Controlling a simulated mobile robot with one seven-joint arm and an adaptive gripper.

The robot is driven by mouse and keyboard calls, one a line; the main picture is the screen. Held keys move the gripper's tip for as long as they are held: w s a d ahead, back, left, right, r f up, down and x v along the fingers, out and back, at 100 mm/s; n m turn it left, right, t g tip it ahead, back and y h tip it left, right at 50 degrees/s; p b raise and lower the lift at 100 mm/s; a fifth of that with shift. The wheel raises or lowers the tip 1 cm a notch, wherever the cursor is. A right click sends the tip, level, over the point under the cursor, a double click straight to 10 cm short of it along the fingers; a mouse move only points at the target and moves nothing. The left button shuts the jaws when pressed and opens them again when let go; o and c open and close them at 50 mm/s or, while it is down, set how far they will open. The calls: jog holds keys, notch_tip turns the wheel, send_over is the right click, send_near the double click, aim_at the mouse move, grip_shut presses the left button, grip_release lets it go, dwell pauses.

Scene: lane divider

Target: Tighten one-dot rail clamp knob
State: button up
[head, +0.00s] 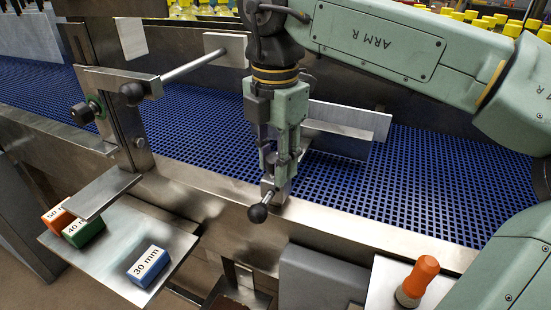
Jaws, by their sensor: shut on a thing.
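Below the fingers is a metal clamp block (275,190) on the rail edge, with a short rod ending in a black ball (257,213). I cannot make out any dot marks on it. A second clamp post (125,110) stands to the left, with black knobs (80,113) and a rod reaching across the belt.
A blue mesh conveyor belt (430,185) runs behind the steel near rail (350,222). A metal tray (118,245) at lower left holds a blue 30 mm block (148,266), a green block (84,229) and an orange block (57,215). An orange-handled tool (418,280) stands at lower right.

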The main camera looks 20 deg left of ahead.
aim_at(275, 157)
jog(key=shift+w+r+m, duration=0.1)
jog(key=shift+r+m, duration=0.1)
jog(key=shift+m, duration=0.4)
jog(key=o, duration=1.2)
jog(key=shift+f, duration=0.1)
notch_tip(275, 157, up, 8)
jog(key=shift+f, duration=0.2)
